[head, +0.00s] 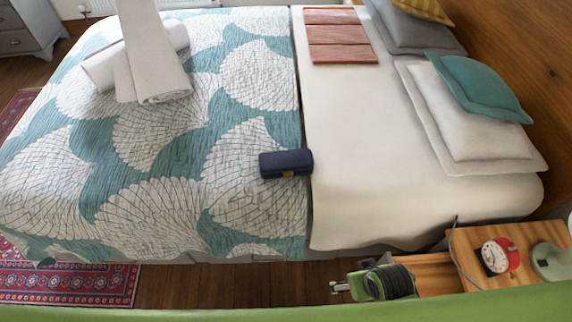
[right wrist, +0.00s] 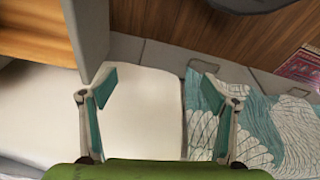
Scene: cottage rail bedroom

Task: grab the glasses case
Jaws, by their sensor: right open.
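The glasses case (head: 286,163) is a small dark navy box with a yellowish clasp on its front. It lies on the bed, on the right edge of the patterned teal-and-white cover, by the seam with the cream sheet. My right gripper (head: 340,288) is beyond the near side of the bed, below and to the right of the case and apart from it. In the right wrist view my right gripper (right wrist: 158,88) is open with nothing between its fingers. I do not see the case in that view. My left gripper is not in view.
The bed around the case is clear.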

